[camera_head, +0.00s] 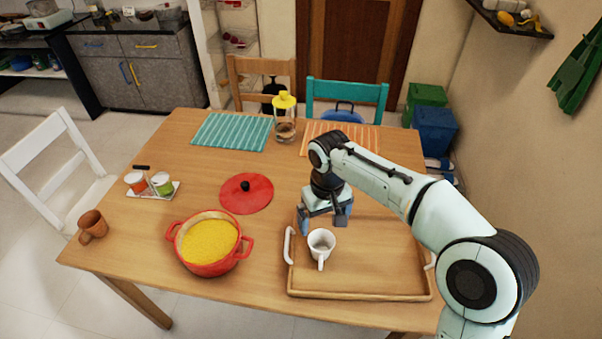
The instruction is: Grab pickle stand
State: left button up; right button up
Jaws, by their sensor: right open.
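The pickle stand (170,192) is a small white holder with a dark handle at the table's left side. It carries a jar with a red-orange label (136,184) and a jar with a green label (162,184). My right gripper (322,221) is open and points down over the left part of a wooden tray, just behind a white cup. It is well to the right of the pickle stand, with the red lid between them. I see nothing between its fingers. My left gripper is not in view.
A red pot of yellow food (209,244), a red lid (246,193) and a brown mug (93,226) surround the stand. The wooden tray (375,270) holds a white cup (321,245).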

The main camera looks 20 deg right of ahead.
aim_at(161, 186)
jog(key=k+j, duration=0.75)
jog(key=k, duration=0.1)
